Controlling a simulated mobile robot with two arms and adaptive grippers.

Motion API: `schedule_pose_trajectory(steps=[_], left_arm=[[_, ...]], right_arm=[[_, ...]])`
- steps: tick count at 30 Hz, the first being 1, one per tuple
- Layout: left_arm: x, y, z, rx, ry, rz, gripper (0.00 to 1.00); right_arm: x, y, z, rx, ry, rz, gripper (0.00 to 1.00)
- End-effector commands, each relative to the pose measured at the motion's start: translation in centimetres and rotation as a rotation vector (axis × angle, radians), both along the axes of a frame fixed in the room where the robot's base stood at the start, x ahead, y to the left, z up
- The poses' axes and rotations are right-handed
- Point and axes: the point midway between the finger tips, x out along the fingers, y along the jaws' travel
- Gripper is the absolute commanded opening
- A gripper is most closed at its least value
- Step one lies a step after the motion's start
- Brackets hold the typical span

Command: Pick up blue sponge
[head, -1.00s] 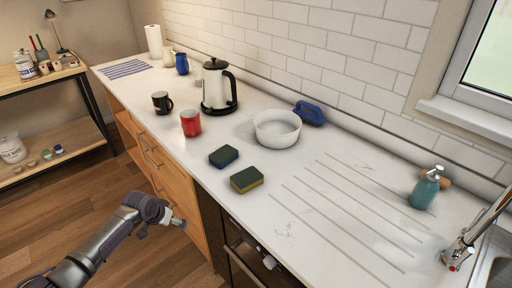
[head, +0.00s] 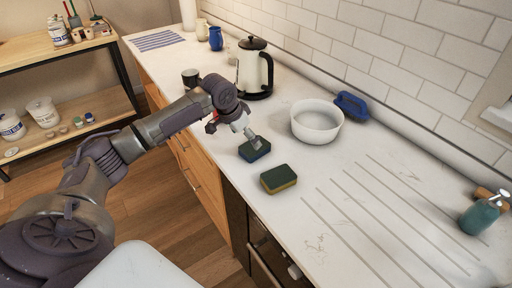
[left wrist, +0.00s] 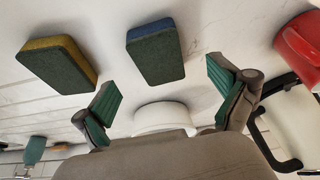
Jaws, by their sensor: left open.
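The blue sponge (head: 254,150), with a dark green scrub top and blue side, lies on the white counter. It also shows in the left wrist view (left wrist: 155,53), apart from the fingers. A similar sponge with a yellow side (head: 278,179) lies to its right; it shows in the left wrist view too (left wrist: 58,64). My left gripper (head: 254,142) is above the blue sponge, covering part of it in the head view. In the left wrist view its green-padded fingers (left wrist: 163,97) are wide open with nothing between them. My right gripper is not in view.
A red mug (left wrist: 303,40) is near, mostly hidden by my arm in the head view. A soap dispenser (head: 480,214) is at right. The ridged counter between is clear.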

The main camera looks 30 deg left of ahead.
Motion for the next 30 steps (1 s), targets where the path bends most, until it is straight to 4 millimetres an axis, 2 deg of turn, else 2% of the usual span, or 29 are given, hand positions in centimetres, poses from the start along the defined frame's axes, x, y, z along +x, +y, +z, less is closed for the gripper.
schedule_pose_trajectory(steps=[5,11,15,23,26,30], left_arm=[[0.3,-0.2,-1.1,0.001,0.002,-0.001,0.97],[0.7,-0.7,-3.8,0.001,0.003,-0.001,0.97],[1.4,-0.8,-5.4,0.001,0.001,0.0,0.97],[1.5,-0.8,-5.8,0.002,-0.002,0.0,0.97],[1.5,-0.8,-5.8,0.002,-0.002,0.0,0.84],[1.5,-0.8,-5.7,0.002,-0.002,0.0,0.61]], right_arm=[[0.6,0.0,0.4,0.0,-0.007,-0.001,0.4],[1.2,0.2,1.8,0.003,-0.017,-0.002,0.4],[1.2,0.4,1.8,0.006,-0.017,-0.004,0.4],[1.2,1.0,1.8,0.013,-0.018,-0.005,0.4],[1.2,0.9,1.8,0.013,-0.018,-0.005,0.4],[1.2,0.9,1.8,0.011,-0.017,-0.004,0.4]])
